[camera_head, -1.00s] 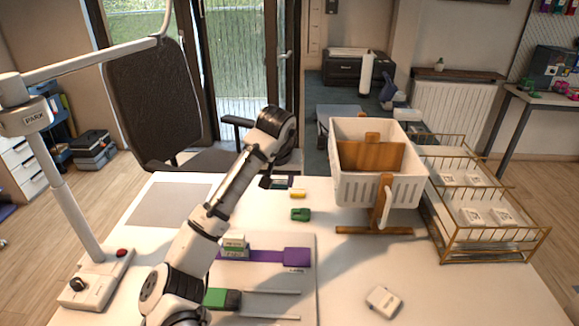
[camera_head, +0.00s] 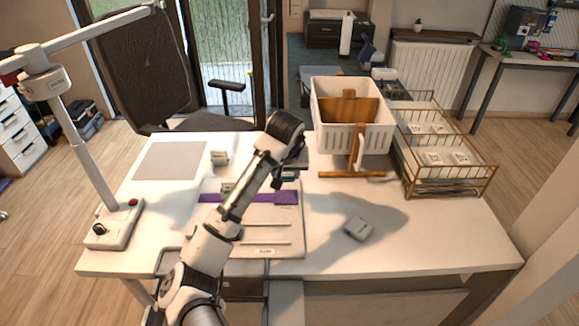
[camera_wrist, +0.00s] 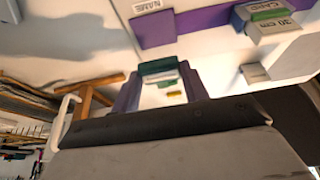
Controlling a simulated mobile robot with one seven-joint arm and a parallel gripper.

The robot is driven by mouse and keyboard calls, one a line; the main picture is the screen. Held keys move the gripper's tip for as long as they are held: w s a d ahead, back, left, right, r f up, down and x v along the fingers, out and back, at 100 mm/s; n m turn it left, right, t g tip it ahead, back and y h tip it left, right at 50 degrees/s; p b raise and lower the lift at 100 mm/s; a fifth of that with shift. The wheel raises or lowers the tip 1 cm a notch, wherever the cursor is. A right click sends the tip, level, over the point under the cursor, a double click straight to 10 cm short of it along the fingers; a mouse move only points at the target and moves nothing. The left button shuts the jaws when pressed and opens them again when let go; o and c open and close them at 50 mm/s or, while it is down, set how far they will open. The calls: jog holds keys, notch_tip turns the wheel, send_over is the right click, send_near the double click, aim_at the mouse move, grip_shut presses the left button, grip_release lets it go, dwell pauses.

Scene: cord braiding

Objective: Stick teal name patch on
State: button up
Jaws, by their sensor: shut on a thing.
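The teal patch (camera_wrist: 158,67) is a small dark green-teal piece with a pale edge, held between my gripper's two purple-grey fingers (camera_wrist: 158,88) in the wrist view. My gripper (camera_head: 292,172) is shut on it, above the white table just beyond the purple strip's right end. The patch itself cannot be made out in the head view. The purple strip (camera_head: 287,197) lies across a pale board (camera_head: 275,222); it also shows in the wrist view (camera_wrist: 190,22). A white label reading NAME (camera_wrist: 147,6) lies beside the strip in the wrist view.
A white basket (camera_head: 325,140) on a wooden stand and wire trays (camera_head: 450,192) stand right. A small grey-white box (camera_head: 358,228) lies at front right. A lamp (camera_head: 113,225) stands left.

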aim_at(286, 181)
jog(key=shift+f+b, duration=1.9)
jog(key=shift+f, duration=0.15)
jog(key=shift+f+b, duration=0.6)
jog(key=shift+f, duration=0.65)
jog(key=shift+f, duration=0.3)
jog(key=o, duration=1.3)
jog(key=shift+o, duration=0.2)
jog(key=shift+p+v, duration=2.3)
jog(key=shift+v, duration=0.75)
